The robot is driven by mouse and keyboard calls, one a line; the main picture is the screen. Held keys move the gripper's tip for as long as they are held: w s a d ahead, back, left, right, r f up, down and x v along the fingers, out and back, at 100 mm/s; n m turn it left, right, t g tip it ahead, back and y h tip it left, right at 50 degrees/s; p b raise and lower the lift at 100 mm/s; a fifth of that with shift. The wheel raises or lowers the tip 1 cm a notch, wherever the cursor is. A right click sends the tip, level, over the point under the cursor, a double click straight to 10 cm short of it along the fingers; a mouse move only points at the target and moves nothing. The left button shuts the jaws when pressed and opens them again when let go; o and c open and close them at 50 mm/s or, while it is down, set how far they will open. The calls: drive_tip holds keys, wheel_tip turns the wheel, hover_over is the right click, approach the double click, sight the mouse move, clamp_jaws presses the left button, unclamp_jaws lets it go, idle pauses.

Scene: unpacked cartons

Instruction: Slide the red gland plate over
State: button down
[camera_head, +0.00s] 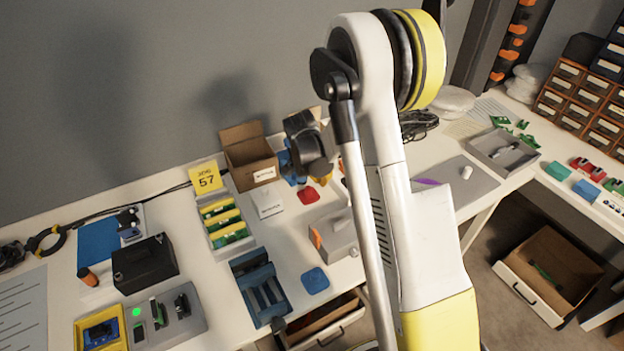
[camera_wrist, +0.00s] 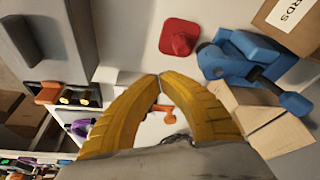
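The red gland plate (camera_head: 308,194) lies flat on the white table, just below my gripper in the head view. In the wrist view the red plate (camera_wrist: 179,37) shows as a rounded square with a raised middle, beyond my fingertips and apart from them. My gripper (camera_wrist: 160,77) has two curved yellow fingers whose tips meet, with nothing seen between the tips. In the head view only a bit of the yellow fingers shows behind the dark wrist.
A blue clamp-like tool (camera_wrist: 255,60) and an open carton (camera_head: 250,155) are near the plate. A grey box (camera_head: 335,235) stands close by. A blue plate (camera_head: 315,280) lies at the table's front, and a white card (camera_head: 268,204) lies left of the red plate.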

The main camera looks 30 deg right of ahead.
sight(324, 197)
drive_tip(key=b+x, duration=0.3)
drive_tip(key=x, duration=0.5)
drive_tip(key=shift+d+f, duration=0.1)
drive_tip(key=shift+f, duration=0.1)
drive_tip(key=shift+s+a, duration=0.3)
drive_tip(key=shift+a, duration=0.4)
